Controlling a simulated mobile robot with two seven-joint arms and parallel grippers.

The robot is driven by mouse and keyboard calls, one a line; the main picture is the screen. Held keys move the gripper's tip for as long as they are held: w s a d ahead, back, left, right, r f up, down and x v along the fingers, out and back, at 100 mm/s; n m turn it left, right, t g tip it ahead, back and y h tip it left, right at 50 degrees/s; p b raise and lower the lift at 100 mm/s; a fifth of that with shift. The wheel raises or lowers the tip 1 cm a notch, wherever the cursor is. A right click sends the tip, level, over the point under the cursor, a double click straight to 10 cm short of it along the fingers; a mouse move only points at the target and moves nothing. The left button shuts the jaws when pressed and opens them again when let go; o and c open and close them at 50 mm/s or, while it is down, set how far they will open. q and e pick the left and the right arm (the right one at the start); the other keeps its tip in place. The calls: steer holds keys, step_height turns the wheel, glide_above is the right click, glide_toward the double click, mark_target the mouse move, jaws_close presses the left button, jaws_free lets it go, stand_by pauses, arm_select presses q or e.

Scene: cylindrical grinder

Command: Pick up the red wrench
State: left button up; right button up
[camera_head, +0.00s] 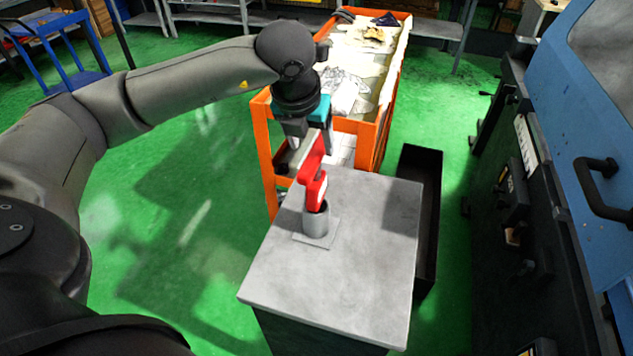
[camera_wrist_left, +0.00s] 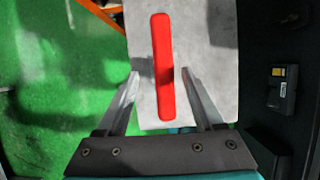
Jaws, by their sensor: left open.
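The red wrench (camera_head: 313,183) stands upright in a short grey cylindrical holder (camera_head: 316,222) on the grey cabinet top (camera_head: 340,270). Its lower end is hidden inside the holder. My left gripper (camera_head: 309,150) is at the wrench's upper part, with its fingers apart. In the left wrist view the wrench (camera_wrist_left: 163,65) shows as a long red bar between the two open fingers (camera_wrist_left: 159,76), with a gap on both sides. I cannot tell how deep it sits between them. My right gripper is not in view.
An orange cart (camera_head: 383,105) with cloths stands just behind the cabinet. A dark narrow bin (camera_head: 427,210) stands at the cabinet's right side. The blue and black machine (camera_head: 590,110) is at the far right. Green floor is open at left.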

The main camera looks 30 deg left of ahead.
mark_target(316, 194)
arm_select(q)
steer(key=shift+p+x, duration=0.5)
steer(key=shift+x, duration=2.95)
steer(key=shift+w+d, duration=0.1)
steer(key=shift+d, duration=0.1)
steer(key=shift+c, duration=0.4)
jaws_close()
steer(key=shift+r, duration=0.15)
